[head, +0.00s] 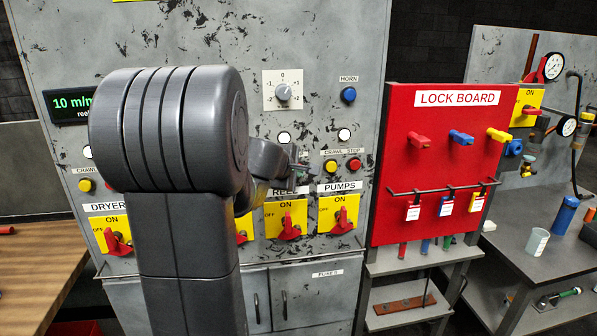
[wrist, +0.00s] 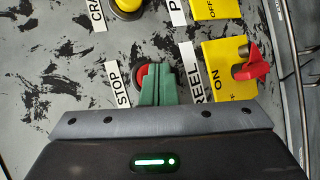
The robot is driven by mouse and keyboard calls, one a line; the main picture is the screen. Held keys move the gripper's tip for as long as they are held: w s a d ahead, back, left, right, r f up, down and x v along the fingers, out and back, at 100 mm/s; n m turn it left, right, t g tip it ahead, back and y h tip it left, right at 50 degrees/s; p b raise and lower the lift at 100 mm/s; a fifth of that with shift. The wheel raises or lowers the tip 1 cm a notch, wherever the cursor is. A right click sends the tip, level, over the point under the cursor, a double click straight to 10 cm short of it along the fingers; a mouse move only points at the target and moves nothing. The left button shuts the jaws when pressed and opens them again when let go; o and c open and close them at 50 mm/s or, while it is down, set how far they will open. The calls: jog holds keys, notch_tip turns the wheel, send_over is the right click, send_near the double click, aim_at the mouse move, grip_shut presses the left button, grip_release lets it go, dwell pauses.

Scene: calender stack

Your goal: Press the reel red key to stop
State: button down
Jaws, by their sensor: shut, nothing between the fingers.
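In the wrist view the reel red key (wrist: 141,73) shows as a red round button beside a STOP label (wrist: 117,84), close to the REEL label (wrist: 190,72). My gripper (wrist: 158,68) is shut and empty, its green fingertips over the key and covering part of it. I cannot tell whether they touch or press it. In the head view my gripper (head: 303,172) is at the panel just above the REEL label; my arm and gripper hide this key there. A speed display (head: 68,105) reads 10 m/min, partly hidden by my arm.
To the right are a yellow crawl key (head: 331,166) and another red stop key (head: 354,165) above the PUMPS label. A red-handled REEL switch (head: 289,226) sits below my gripper. A blue horn button (head: 348,95) is above. The red lock board (head: 437,165) stands right.

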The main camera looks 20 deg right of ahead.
jog(key=shift+s+a, duration=0.25)
jog(key=shift+s, duration=0.6)
jog(key=shift+b, duration=0.3)
jog(key=s, duration=0.2)
jog(key=s+a+b, duration=0.1)
jog(key=s, duration=0.2)
jog(key=shift+w, duration=0.15)
jog(key=shift+w+d+r+p, duration=0.1)
jog(key=shift+w+d+p, duration=0.05)
jog(key=shift+w+p, duration=0.4)
jog(key=shift+w+d+r+p, duration=0.1)
jog(key=shift+w+p, duration=0.35)
jog(key=shift+p, duration=0.2)
jog(key=s+a+b, duration=0.1)
jog(key=s, duration=0.5)
jog(key=shift+a+f+b, duration=0.2)
jog(key=shift+a+b, duration=0.05)
jog(key=shift+b, duration=0.15)
jog(key=shift+w, duration=0.15)
